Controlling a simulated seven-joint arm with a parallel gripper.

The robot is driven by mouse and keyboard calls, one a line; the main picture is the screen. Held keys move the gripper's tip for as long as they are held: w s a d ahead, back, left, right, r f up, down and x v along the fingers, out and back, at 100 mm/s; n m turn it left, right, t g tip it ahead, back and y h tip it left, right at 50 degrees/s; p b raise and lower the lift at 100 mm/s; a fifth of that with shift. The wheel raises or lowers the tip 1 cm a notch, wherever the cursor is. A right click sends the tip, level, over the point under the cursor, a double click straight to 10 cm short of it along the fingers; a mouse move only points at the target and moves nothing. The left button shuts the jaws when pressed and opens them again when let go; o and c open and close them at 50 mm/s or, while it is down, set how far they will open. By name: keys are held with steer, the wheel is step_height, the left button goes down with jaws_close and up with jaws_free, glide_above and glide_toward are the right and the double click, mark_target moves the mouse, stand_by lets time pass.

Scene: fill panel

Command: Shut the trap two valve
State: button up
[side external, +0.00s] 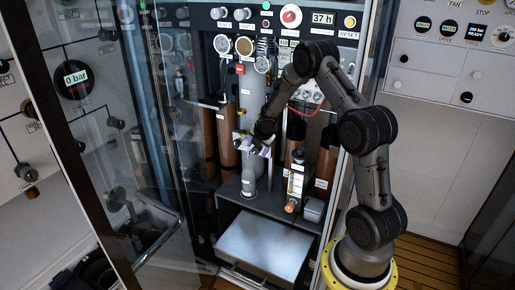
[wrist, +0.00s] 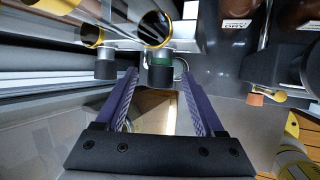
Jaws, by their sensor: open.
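My gripper (side external: 257,145) is inside the open cabinet, in front of the grey vertical cylinder (side external: 250,100). In the wrist view my gripper (wrist: 158,78) has its two purple fingers apart. A dark knob with a green ring (wrist: 160,68) lies ahead, between the fingertips in the picture; I cannot tell if they touch it. A second dark knob (wrist: 105,66) is to its left, outside the fingers. No readable label shows which one is the trap two valve. In the side view the knobs at my gripper are too small to tell apart.
Brown cylinders (side external: 229,135) stand beside the grey one. A flow tube (side external: 295,182) stands to the right of my gripper. A grey tray (side external: 264,243) is below. The glass door (side external: 110,130) stands at the left. Gauges (side external: 222,44) are above.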

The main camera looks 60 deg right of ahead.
steer(key=shift+a, duration=0.1)
steer(key=v, duration=1.3)
steer(key=shift+s+r, duration=0.2)
steer(key=shift+r, duration=0.1)
steer(key=shift+a, duration=0.15)
